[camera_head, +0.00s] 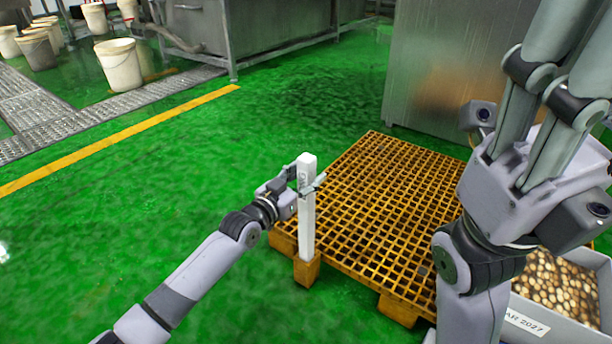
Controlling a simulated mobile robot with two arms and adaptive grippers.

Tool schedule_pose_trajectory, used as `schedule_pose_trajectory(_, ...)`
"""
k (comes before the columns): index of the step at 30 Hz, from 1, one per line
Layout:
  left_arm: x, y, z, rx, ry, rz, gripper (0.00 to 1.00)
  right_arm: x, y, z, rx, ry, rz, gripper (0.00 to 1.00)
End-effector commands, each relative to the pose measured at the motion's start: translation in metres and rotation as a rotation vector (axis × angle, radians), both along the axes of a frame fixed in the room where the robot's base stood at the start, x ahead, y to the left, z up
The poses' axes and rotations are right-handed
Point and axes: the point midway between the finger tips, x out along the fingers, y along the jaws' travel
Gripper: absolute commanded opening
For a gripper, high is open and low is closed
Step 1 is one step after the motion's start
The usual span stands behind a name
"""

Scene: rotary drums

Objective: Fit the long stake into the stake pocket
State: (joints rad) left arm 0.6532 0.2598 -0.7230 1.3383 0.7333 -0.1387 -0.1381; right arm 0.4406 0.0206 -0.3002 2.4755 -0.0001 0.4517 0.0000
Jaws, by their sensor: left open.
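The long white stake (307,222) stands upright at the near left corner of the slatted pallet. Its lower end meets an orange block, the stake pocket (307,271), and the part inside is hidden. My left gripper (308,183) is at the upper part of the stake, with its open fingers on either side of it. I cannot tell whether a finger still touches the stake. My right gripper (560,85) is raised large at the upper right, with its fingers pointing up and partly out of the frame, so its opening is unclear.
The orange grid pallet (385,200) is bare on top. A crate (530,322) of round brown produce stands at the lower right, partly behind my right arm. A metal cabinet (430,70) stands behind the pallet. White buckets (120,65) are far left. Green floor at left is clear.

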Motion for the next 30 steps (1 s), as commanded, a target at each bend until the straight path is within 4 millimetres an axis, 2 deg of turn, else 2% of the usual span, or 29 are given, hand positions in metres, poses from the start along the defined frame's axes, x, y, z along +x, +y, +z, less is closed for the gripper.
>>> schedule_pose_trajectory(9, -0.001, 0.001, -0.003, 0.002, 0.005, 0.0, 0.52, 0.004, 0.001, -0.003, -0.006, 0.015, -0.004, 0.5)
schedule_pose_trajectory(13, -0.008, 0.005, -0.003, 0.002, 0.004, -0.001, 0.52, 0.003, 0.001, -0.003, -0.006, 0.012, -0.004, 0.5)
schedule_pose_trajectory(17, -0.024, 0.017, -0.003, 0.001, 0.004, 0.0, 0.52, 0.003, 0.001, -0.002, -0.005, 0.011, -0.003, 0.5)
schedule_pose_trajectory(24, -0.066, 0.048, -0.003, 0.002, 0.003, 0.0, 0.52, 0.002, 0.001, -0.002, -0.004, 0.009, -0.003, 0.5)
schedule_pose_trajectory(30, -0.09, 0.065, -0.001, 0.001, 0.003, 0.0, 0.52, 0.002, 0.001, -0.002, -0.004, 0.008, -0.003, 0.5)
